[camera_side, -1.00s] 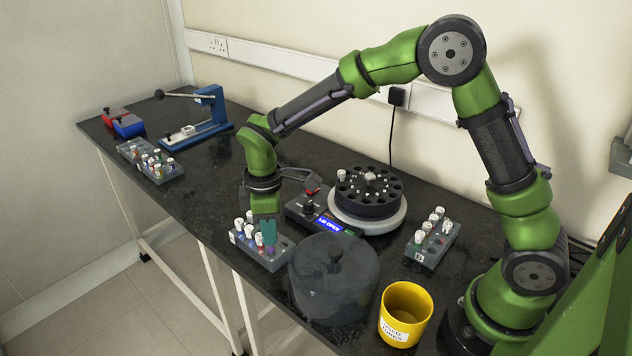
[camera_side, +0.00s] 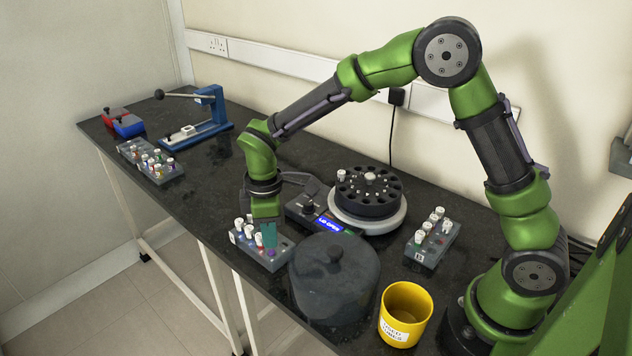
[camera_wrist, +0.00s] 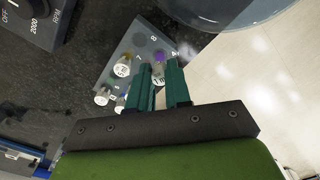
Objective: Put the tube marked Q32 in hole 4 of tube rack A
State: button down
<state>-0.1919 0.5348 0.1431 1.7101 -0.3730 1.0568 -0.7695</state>
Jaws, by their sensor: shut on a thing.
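My gripper (camera_wrist: 162,86) is shut on a tube (camera_wrist: 158,78) with a pale marked cap and a purple part, upright between the teal fingers. The mark is too small to read. In the side view, my gripper (camera_side: 268,238) is low over the grey front rack (camera_side: 249,259), whose label is too small to read clearly. The tube's purple part is at the rack's top, beside a printed 4 in the wrist view. I cannot tell how deep it sits. Other white-capped tubes (camera_wrist: 122,69) stand in the rack, close to the fingers.
A dark lid (camera_side: 335,278) lies just right of the front rack. The centrifuge (camera_side: 366,195) stands open behind it. Another rack (camera_side: 432,245) and a yellow cup (camera_side: 405,314) are at the right. A further rack (camera_side: 150,162) and a blue press (camera_side: 200,128) stand at the far left.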

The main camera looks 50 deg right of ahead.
jog(key=shift+f, duration=0.3)
jog(key=shift+f, duration=0.7)
jog(key=shift+f, duration=0.1)
jog(key=c, duration=0.7)
grip_release()
jog(key=shift+o, duration=0.2)
jog(key=shift+r, duration=3.05)
